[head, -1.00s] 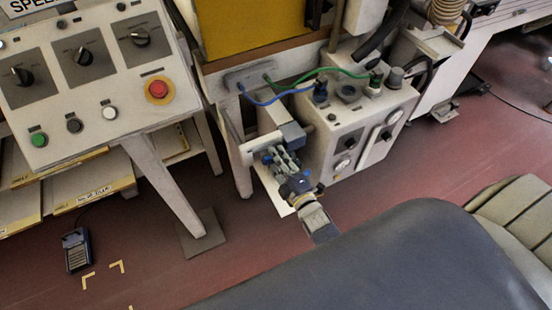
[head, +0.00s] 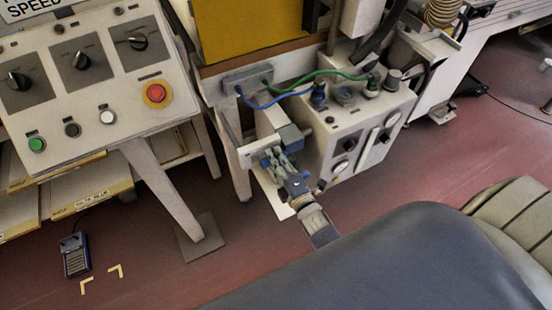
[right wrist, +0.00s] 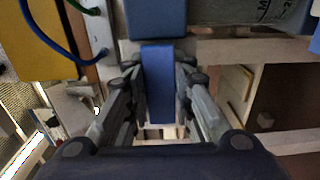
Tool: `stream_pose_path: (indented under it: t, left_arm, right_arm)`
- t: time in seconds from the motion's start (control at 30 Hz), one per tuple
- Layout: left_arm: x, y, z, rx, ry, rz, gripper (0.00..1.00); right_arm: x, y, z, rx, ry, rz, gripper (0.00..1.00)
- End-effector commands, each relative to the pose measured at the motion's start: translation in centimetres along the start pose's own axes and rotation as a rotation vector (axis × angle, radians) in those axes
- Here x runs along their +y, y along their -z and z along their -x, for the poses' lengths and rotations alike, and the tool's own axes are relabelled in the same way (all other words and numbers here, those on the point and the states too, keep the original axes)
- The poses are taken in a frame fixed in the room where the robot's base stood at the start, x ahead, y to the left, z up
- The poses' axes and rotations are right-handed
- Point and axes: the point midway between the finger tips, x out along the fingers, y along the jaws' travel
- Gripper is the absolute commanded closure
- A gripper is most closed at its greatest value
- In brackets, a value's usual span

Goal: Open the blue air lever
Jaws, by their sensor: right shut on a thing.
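The blue lever (right wrist: 158,85) is a flat blue bar standing between the fingers of my right gripper in the right wrist view. My right gripper (right wrist: 160,100) is shut on it, with a finger on each side. A larger blue block (right wrist: 156,18) is just beyond the bar. In the head view my right gripper (head: 272,160) is at the front of the machine, just below a blue-grey block (head: 291,137). The fingers hide most of the lever there. My left gripper is not in view.
A white box with gauges (head: 362,135) stands right of the gripper, with blue and green hoses (head: 322,76) above. A control panel (head: 75,85) with a red button is at the left. A dark rounded surface fills the lower right.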

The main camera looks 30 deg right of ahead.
Motion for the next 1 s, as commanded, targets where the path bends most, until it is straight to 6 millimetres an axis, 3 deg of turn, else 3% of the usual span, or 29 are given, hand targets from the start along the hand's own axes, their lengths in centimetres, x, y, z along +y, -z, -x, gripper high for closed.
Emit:
stream_pose_path:
  t: [0.07,0.1,0.2,0.63,1.0]
  left_arm:
    - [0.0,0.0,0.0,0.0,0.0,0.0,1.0]
    - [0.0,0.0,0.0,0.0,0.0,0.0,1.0]
    - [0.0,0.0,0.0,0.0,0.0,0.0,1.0]
    - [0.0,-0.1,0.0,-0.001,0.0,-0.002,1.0]
    - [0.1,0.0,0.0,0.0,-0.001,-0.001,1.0]
  right_arm:
    - [-0.1,0.1,0.0,0.001,0.002,0.005,1.0]
    - [-0.1,0.0,0.0,0.001,0.002,0.005,0.73]
    - [-0.1,0.0,0.0,0.001,0.002,0.004,0.57]
    - [-0.1,0.0,0.8,0.001,0.002,0.002,0.57]
    - [-0.1,0.0,7.7,0.0,0.005,0.003,0.57]
